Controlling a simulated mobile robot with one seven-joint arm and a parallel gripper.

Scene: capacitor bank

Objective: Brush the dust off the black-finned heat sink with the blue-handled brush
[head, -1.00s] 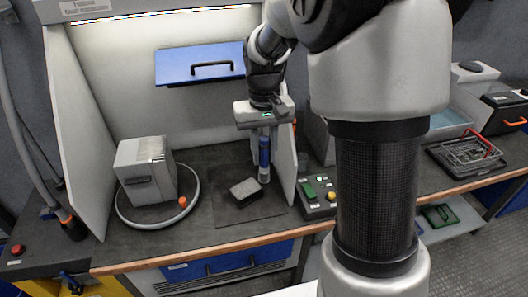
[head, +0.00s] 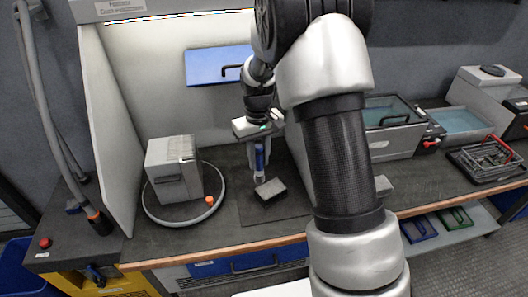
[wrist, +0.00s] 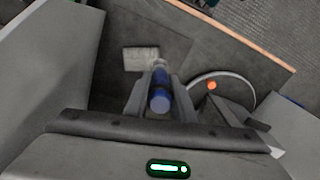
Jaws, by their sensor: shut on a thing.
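My gripper (head: 259,148) is shut on the blue-handled brush (head: 259,162) and holds it upright, bristles down, just behind and left of the heat sink. The brush's blue handle end (wrist: 160,101) shows between the fingers in the wrist view. The heat sink (head: 270,190) is a small block with a greyish, dusty-looking top and dark sides, lying on a dark mat (head: 284,208). It also shows in the wrist view (wrist: 141,59), close to the brush's far end. I cannot tell whether the bristles touch it.
A grey finned box (head: 173,172) stands inside a pale ring (head: 154,215) with an orange knob, left of the mat. The booth's left wall (head: 106,130) and a blue panel (head: 212,67) border the space. A tray of tools (head: 490,160) is far right.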

